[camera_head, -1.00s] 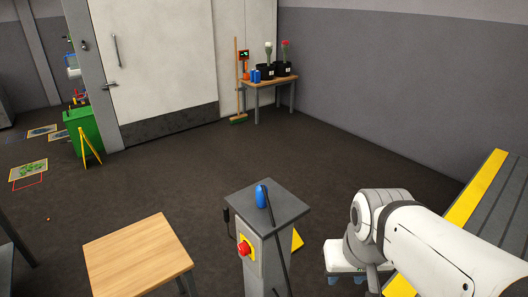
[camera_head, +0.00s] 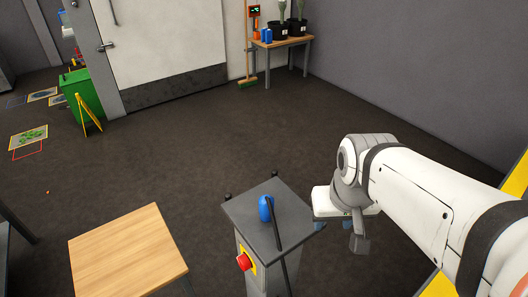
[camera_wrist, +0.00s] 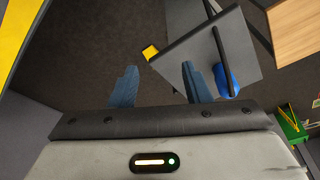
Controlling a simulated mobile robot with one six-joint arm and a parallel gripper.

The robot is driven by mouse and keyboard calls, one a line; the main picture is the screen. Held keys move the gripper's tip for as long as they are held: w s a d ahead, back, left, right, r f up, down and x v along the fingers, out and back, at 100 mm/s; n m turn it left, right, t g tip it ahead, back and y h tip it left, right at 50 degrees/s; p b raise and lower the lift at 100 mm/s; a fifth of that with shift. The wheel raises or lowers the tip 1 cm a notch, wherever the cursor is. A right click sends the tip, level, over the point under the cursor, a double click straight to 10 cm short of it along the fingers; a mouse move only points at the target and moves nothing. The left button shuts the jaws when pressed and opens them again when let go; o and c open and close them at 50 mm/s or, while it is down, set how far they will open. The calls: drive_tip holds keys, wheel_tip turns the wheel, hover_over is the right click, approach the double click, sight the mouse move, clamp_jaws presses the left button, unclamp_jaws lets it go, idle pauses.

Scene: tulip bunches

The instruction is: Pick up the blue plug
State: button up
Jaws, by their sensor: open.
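The blue plug (camera_head: 265,208) stands on the flat top of a grey pedestal (camera_head: 240,214), with a dark cable running from it over the front edge. In the wrist view the blue plug (camera_wrist: 228,80) lies just to the right of my right-hand finger, apart from it or nearly so; the exact gap is unclear. My gripper (camera_wrist: 160,86) is open and empty, its two blue fingers spread. In the head view my arm's end is to the right of the pedestal, and the fingers are mostly hidden there.
A red button (camera_head: 243,262) sits on the pedestal's front. A wooden table (camera_head: 128,248) stands to the left. A green bin (camera_head: 82,95) and a back table (camera_head: 283,43) with black pots are farther off. Open floor lies behind the pedestal.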

drive_tip(key=o, duration=0.3)
drive_tip(key=shift+m+g, duration=0.3)
drive_tip(key=shift+m, duration=0.3)
drive_tip(key=w+a, duration=0.2)
drive_tip(key=w+a+p, duration=0.1)
drive_tip(key=w+a, duration=0.1)
drive_tip(key=w+a+p, duration=0.1)
drive_tip(key=w+a, duration=0.1)
drive_tip(key=w, duration=0.1)
drive_tip(key=shift+w, duration=0.1)
drive_tip(key=shift+o, duration=0.2)
drive_tip(key=m+p, duration=0.1)
drive_tip(key=p, duration=0.1)
hover_over(266, 206)
drive_tip(key=w, duration=0.2)
drive_tip(key=shift+s+d+f, duration=0.15)
drive_tip(key=shift+f, duration=0.5)
drive_tip(key=shift+s+d+f, duration=0.1)
drive_tip(key=shift+f, duration=0.5)
drive_tip(key=shift+w+a+f+p, duration=0.1)
drive_tip(key=shift+w+f+p, duration=0.15)
drive_tip(key=shift+f, duration=1.8)
drive_tip(key=shift+w+a+f+p, duration=0.1)
drive_tip(key=shift+f+p, duration=0.1)
drive_tip(key=shift+f, duration=1.8)
